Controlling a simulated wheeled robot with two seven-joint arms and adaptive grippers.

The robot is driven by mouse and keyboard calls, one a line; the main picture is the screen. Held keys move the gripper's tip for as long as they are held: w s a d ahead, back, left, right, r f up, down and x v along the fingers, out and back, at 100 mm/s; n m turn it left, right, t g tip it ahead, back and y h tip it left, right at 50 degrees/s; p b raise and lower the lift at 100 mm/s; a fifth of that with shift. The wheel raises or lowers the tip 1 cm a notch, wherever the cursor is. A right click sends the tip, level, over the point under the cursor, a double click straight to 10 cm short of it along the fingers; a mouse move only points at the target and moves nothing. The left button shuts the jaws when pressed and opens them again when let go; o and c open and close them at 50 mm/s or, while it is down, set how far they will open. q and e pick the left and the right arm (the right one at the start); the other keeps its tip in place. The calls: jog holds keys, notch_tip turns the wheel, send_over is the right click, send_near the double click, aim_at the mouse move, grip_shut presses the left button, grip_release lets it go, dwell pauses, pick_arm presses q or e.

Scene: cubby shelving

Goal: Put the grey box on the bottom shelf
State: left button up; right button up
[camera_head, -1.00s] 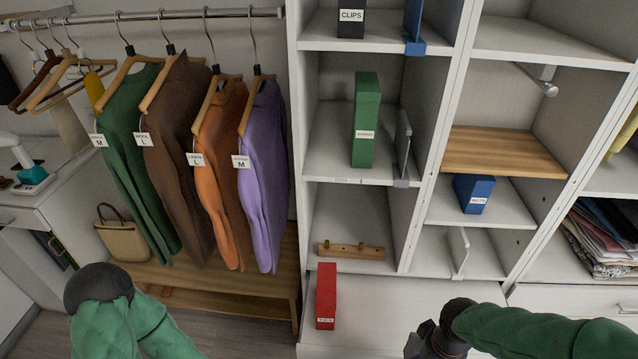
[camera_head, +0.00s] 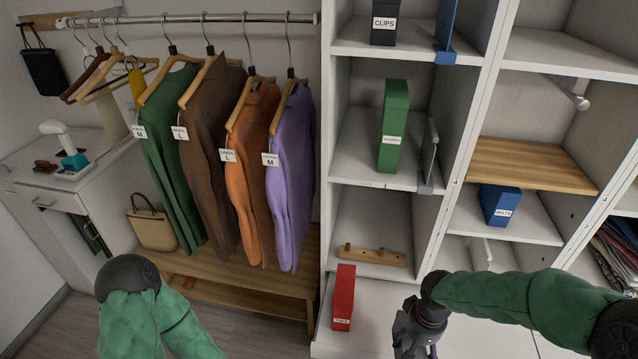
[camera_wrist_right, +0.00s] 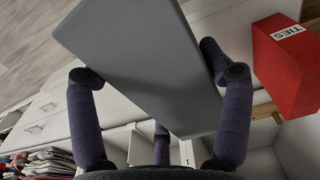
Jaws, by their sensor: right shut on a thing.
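My right gripper (camera_head: 415,340) is low in the head view, right of the red box. In the right wrist view my right gripper (camera_wrist_right: 161,76) is shut on the grey box (camera_wrist_right: 140,45), a plain flat-faced box with a finger on each side. The grey box does not show in the head view. The bottom shelf space (camera_head: 366,225) of the left cubby column holds a wooden peg rail (camera_head: 372,257). My left arm shows at lower left, but its gripper is out of view.
The red TIES box (camera_head: 343,298) stands on the white ledge below the cubbies; it also shows close to the held box in the right wrist view (camera_wrist_right: 290,65). A green box (camera_head: 393,125) and a metal divider stand one shelf up. A blue box (camera_head: 499,204) is right. Clothes hang left.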

jog(key=w+a+f+n, duration=0.1)
jog(key=w+a+f, duration=0.2)
jog(key=w+a, duration=0.4)
jog(key=shift+w, duration=0.75)
